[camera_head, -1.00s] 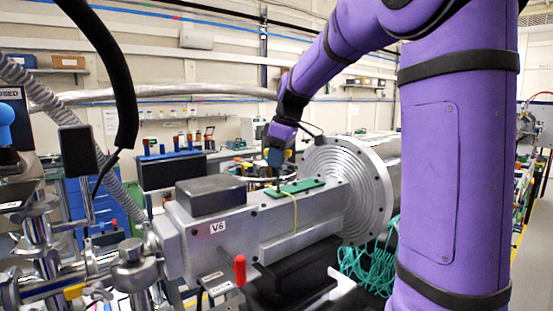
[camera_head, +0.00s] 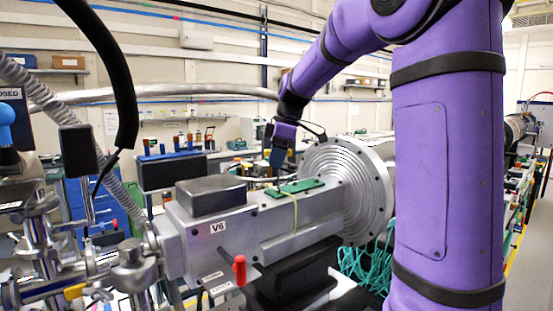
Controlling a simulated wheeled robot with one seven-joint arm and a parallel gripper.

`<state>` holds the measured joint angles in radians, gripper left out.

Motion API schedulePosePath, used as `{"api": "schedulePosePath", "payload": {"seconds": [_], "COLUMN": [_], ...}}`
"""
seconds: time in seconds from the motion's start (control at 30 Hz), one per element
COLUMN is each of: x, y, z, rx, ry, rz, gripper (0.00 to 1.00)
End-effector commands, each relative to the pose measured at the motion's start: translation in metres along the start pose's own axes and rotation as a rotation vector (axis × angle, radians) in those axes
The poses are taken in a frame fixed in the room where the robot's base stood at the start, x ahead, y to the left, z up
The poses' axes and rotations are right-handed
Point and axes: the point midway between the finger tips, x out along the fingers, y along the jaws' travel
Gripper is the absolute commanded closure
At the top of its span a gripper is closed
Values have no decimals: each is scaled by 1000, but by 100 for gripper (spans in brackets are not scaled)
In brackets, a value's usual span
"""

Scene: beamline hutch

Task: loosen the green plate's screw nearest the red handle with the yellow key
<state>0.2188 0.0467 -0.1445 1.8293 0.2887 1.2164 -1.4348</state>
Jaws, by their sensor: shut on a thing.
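The green plate (camera_head: 303,185) lies flat on top of the grey metal valve body marked V6. Its screws are too small to tell apart. The red handle (camera_head: 239,270) sticks out at the front of the body, lower left of the plate. My gripper (camera_head: 277,160) points down just above the plate's left, far end. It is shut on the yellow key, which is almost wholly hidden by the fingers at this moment. I cannot tell whether the key's tip sits in a screw.
A dark box (camera_head: 211,195) stands on the body left of the plate. A large round flange (camera_head: 350,190) rises close to the right. A thin yellow-green wire (camera_head: 295,215) hangs from the plate down the front. Pipework (camera_head: 130,270) fills the left.

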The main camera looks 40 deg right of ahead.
Motion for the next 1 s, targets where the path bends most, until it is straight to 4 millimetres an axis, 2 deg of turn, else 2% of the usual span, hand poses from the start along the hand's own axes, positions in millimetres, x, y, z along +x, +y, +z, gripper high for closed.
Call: {"api": "schedulePosePath", "payload": {"seconds": [0.27,1.0], "x": [-4,-34], "y": [0,0], "z": [-1,-10], "rx": [0,1], "ry": [0,0], "rz": [1,1], "gripper": [100,100]}}
